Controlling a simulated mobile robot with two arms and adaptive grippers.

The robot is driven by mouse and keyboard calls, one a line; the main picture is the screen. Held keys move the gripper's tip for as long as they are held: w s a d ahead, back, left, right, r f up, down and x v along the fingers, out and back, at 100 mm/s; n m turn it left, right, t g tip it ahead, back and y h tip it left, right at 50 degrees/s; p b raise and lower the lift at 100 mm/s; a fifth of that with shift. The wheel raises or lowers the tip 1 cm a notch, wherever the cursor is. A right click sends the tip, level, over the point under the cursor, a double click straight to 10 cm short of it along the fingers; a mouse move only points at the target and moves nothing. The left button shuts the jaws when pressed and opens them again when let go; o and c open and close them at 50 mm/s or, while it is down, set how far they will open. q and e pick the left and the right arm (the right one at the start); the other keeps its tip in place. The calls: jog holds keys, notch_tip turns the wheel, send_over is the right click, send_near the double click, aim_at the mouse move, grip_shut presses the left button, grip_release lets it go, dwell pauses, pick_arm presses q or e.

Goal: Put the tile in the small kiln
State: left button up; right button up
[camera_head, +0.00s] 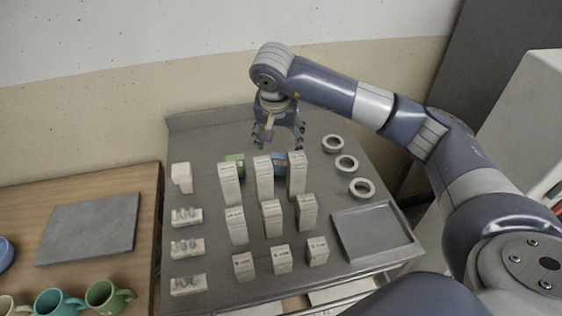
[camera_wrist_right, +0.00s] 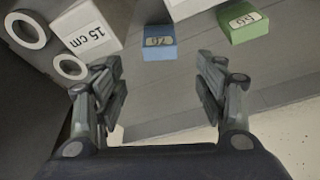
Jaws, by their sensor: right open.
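My right gripper (camera_head: 281,143) is over the back of the grey table in the head view, its fingers pointing down. In the right wrist view its two fingers (camera_wrist_right: 160,85) are spread wide with nothing between them. A small blue block (camera_wrist_right: 160,42) with a pale label lies beyond the fingers; it shows partly hidden in the head view (camera_head: 280,158). A green labelled block (camera_wrist_right: 243,20) is farther right in the wrist view and behind the tall boxes in the head view (camera_head: 236,158). I cannot make out a tile or a small kiln for certain. My left gripper is not in view.
Several upright white boxes (camera_head: 230,184) stand in rows on the grey table (camera_head: 200,140). Three pale rings (camera_head: 346,163) and a grey tray (camera_head: 372,232) are at right. A wooden table (camera_head: 70,182) at left holds a flat grey slab (camera_head: 90,228) and mugs (camera_head: 106,298).

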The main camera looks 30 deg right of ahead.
aim_at(281, 156)
jog(key=p+x, duration=0.1)
jog(key=x, duration=0.2)
jog(key=shift+f, duration=0.4)
jog(key=p+x, duration=0.1)
jog(key=x, duration=0.3)
jog(key=shift+s+f, duration=0.1)
jog(key=shift+f, duration=0.4)
jog(key=c, duration=1.3)
jog(key=shift+r, duration=0.1)
jog(key=shift+c, duration=0.2)
